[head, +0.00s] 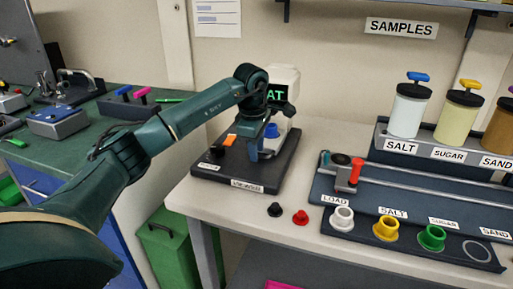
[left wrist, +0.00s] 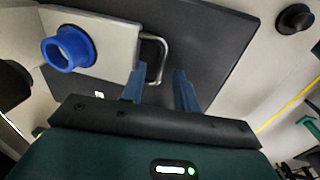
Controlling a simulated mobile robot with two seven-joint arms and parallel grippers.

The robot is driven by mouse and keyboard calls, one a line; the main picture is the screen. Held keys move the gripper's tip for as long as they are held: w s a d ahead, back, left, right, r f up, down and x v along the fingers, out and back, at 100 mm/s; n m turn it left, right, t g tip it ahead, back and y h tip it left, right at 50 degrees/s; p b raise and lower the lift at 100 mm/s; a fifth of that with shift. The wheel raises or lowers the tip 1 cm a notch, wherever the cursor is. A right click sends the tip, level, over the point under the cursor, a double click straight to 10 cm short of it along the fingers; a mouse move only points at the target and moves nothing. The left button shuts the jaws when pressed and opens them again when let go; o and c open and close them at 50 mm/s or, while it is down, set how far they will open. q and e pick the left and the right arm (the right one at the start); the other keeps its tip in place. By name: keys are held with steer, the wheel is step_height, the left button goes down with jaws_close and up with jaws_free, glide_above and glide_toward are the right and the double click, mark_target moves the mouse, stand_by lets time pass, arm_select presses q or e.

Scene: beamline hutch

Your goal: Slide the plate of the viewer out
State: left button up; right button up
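The viewer (head: 210,173) is a dark base labelled VIEWER on the pale table. In the left wrist view its light grey plate (left wrist: 98,80) carries a blue ring-shaped cup (left wrist: 68,48) and a metal loop handle (left wrist: 163,62) on its edge. My left gripper (head: 262,150) is low over the viewer and partly hides the plate in the head view. In the left wrist view its two blue fingers (left wrist: 159,72) are apart, with the handle's bar showing between their tips. Whether they touch it I cannot tell. My right gripper is out of view.
A white screen box (head: 282,80) stands behind the viewer. Black (head: 275,210) and red (head: 300,217) knobs sit in front of it. A dark rail tray (head: 400,195) with several coloured cups is to the right. Bare tabletop (head: 225,208) lies in front of the viewer.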

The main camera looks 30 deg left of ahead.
arm_select(q)
jaws_close()
stand_by(0.3)
stand_by(0.4)
